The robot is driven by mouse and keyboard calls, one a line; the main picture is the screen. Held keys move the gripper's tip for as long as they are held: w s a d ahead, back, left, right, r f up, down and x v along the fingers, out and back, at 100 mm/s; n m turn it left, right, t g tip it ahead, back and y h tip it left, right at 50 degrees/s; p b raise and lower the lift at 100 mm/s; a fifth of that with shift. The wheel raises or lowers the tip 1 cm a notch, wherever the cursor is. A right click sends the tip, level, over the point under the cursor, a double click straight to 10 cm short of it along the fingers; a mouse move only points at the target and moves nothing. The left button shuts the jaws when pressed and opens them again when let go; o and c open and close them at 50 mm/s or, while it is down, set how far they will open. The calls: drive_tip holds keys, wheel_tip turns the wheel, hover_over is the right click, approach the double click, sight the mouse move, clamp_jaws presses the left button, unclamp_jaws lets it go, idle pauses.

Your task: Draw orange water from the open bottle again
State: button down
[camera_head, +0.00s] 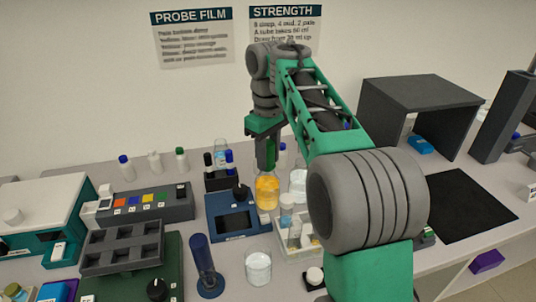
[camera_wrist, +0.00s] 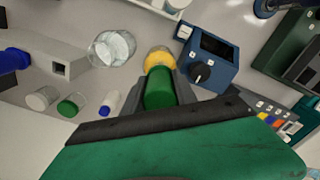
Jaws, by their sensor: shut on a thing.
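The open bottle of orange water (camera_head: 267,192) stands upright on the bench, right of a blue device. In the wrist view its orange top (camera_wrist: 158,59) shows just past my fingertips. My gripper (camera_head: 265,158) points down directly over the bottle. It is shut on a green cylindrical tool (camera_wrist: 159,88), which looks like a dropper bulb; the tool also shows between the dark fingers in the head view. The tool's lower end is hidden, so I cannot tell whether it is in the water or how much liquid it holds.
A blue device with a black knob (camera_head: 234,216) is close on the left. Glass beakers stand at the right (camera_head: 298,182) and in front (camera_head: 258,266). A white tray with small vials (camera_head: 294,250) is near front. A dark rack with marker-like bottles (camera_head: 221,178) is behind left.

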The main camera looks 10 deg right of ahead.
sight(268, 143)
drive_tip(key=shift+r, duration=0.15)
drive_tip(key=c, duration=0.9)
unclamp_jaws()
drive_tip(key=shift+r, duration=0.15)
wheel_tip(268, 143, up, 8)
drive_tip(key=p, duration=0.8)
drive_tip(key=shift+f, duration=0.2)
